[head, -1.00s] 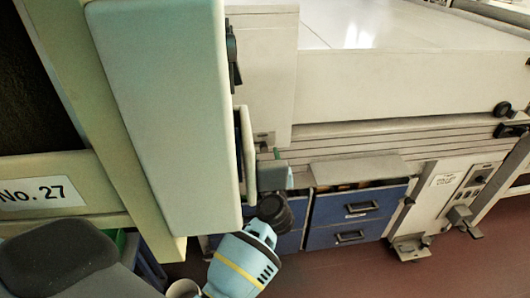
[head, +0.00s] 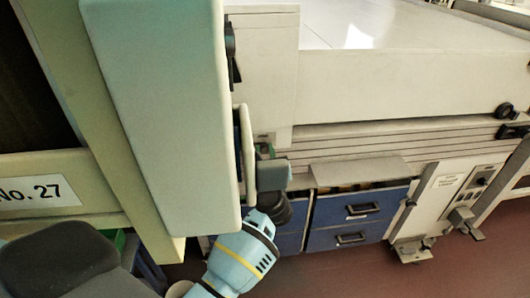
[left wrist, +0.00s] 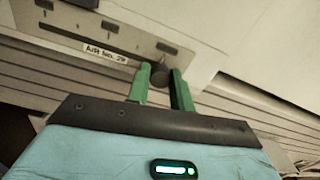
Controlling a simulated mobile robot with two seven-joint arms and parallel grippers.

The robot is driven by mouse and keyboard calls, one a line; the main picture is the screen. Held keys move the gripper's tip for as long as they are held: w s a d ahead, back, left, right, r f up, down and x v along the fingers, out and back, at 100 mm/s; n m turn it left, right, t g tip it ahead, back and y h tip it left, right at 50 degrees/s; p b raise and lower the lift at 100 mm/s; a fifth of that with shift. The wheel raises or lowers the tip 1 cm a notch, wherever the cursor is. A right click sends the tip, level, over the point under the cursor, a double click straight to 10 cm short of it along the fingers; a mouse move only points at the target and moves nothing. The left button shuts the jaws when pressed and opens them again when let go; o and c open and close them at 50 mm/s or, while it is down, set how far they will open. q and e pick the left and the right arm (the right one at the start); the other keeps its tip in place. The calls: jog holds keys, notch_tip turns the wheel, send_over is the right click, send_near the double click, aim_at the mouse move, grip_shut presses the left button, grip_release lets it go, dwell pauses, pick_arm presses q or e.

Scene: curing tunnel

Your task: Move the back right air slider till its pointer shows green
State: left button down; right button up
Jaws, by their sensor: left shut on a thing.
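In the left wrist view, a dark round slider knob (left wrist: 160,74) sits at the lower edge of a pale slotted panel (left wrist: 95,35) with a small white label (left wrist: 107,52). My left gripper (left wrist: 163,76) has one green finger on each side of the knob and is shut on it. In the head view my left gripper (head: 266,153) reaches the side of the pale machine housing, beside an upright rounded panel (head: 249,160). The knob is hidden there. I cannot make out a pointer's colour in either view. My right gripper is not in view.
A large pale housing (head: 160,110) stands close on the left of my gripper. A long cream machine body (head: 400,85) runs to the right, with a small ledge (head: 360,170) and blue drawers (head: 360,208) below. Open reddish floor (head: 340,270) lies at the lower right.

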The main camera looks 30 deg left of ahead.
pick_arm(q)
jog(key=s+a+p, duration=0.1)
jog(key=s+a, duration=0.1)
jog(key=shift+a, duration=0.35)
jog(key=c, duration=1.2)
grip_release()
jog(key=shift+c, duration=0.2)
jog(key=shift+s+d, duration=0.1)
jog(key=shift+s, duration=0.05)
